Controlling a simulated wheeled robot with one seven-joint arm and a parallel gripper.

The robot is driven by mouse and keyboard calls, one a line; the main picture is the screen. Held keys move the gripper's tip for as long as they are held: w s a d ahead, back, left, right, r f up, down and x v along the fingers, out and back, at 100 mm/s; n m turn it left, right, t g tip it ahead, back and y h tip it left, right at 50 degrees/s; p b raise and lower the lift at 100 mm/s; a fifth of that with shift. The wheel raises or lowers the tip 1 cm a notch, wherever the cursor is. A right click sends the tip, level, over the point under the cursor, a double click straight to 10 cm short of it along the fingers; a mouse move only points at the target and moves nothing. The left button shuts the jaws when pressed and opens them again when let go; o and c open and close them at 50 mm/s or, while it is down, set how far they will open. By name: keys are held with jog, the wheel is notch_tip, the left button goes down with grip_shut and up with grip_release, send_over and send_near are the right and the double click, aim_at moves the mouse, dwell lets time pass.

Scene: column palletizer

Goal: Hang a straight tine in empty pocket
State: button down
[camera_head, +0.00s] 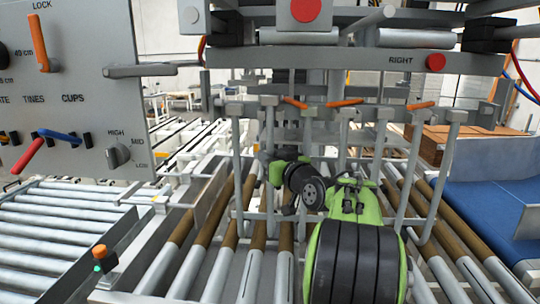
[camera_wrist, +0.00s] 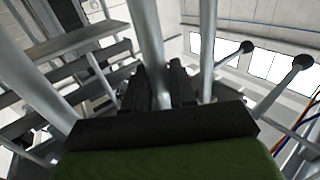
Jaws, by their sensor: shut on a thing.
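My gripper (camera_wrist: 160,75) is shut on a grey straight tine (camera_wrist: 149,35), which rises between its two dark fingers in the wrist view. In the head view my green and black arm reaches up to the tine rack; the fingers are mostly hidden behind its wrist, near a vertical rod (camera_head: 270,135). The rack (camera_head: 347,111) is a row of grey pocket blocks under the upper frame. Several grey tines hang from it, including one at the left (camera_head: 239,165) and one at the right (camera_head: 440,180). Which pocket is empty, and whether the held tine touches one, I cannot tell.
Orange levers (camera_head: 295,102) lie along the rack. A control panel (camera_head: 80,90) stands at the left. Roller conveyors (camera_head: 60,235) spread below, and a blue belt (camera_head: 490,205) is at the right. Hanging tines stand close on both sides of my arm.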

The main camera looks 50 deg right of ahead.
jog(key=shift+w+d+r+p, duration=0.15)
jog(key=shift+w+d+p, duration=0.45)
jog(key=shift+d+p, duration=0.1)
jog(key=shift+f+b, duration=1.4)
jog(key=shift+b, duration=0.1)
jog(key=c, duration=0.8)
grip_release()
jog(key=shift+c, duration=0.2)
jog(key=b+v, duration=0.3)
jog(key=v, duration=1.2)
jog(key=shift+s, duration=0.4)
jog(key=shift+a, duration=0.15)
